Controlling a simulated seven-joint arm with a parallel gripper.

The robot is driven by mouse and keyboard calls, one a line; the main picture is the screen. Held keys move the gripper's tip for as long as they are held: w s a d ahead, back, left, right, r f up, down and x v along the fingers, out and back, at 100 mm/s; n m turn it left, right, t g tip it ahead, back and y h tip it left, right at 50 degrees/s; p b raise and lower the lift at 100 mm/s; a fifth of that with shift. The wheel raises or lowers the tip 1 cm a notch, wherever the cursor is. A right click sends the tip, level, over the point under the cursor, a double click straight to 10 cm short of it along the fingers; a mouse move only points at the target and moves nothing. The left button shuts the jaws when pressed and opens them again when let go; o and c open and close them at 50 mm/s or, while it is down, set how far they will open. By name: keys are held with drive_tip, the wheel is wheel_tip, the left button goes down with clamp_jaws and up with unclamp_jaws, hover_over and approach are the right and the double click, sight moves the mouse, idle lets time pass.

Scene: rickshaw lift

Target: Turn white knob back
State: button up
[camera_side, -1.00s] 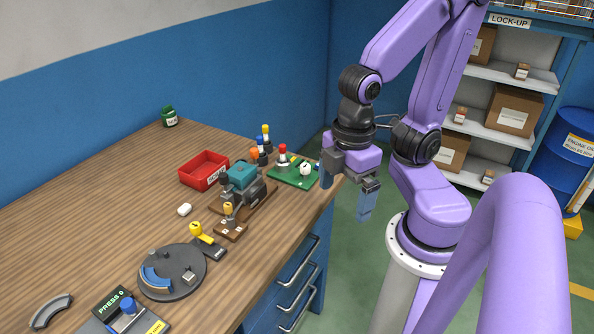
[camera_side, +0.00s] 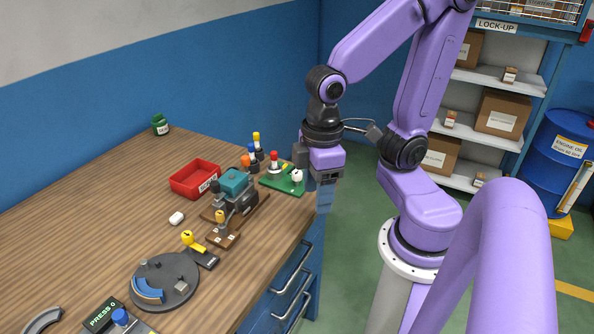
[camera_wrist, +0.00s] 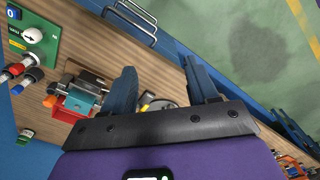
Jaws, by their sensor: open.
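The white knob (camera_side: 297,176) sits on a green board (camera_side: 272,181) near the right end of the bench. In the wrist view the white knob (camera_wrist: 32,35) shows at the upper left on the green board (camera_wrist: 42,58). It has a dark mark on its face. My gripper (camera_side: 325,200) is at the bench's right edge, a little right of the knob and apart from it. In the wrist view my gripper's two blue fingers (camera_wrist: 162,88) are spread with nothing held between them.
A teal vise (camera_side: 233,182), a red bin (camera_side: 194,179) and a dark round plate (camera_side: 185,285) are to the left. Drawer handles (camera_side: 292,281) stick out from the bench front.

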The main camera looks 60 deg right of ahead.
drive_tip(key=w+d+m, duration=0.3)
drive_tip(key=w+m, duration=0.6)
drive_tip(key=m, duration=2.1)
hover_over(297, 179)
drive_tip(key=d, duration=0.1)
drive_tip(key=f, duration=1.6)
drive_tip(key=shift+w+d+f, duration=0.2)
drive_tip(key=shift+w+f, duration=0.1)
drive_tip(key=shift+w, duration=0.05)
drive_tip(key=c, duration=1.1)
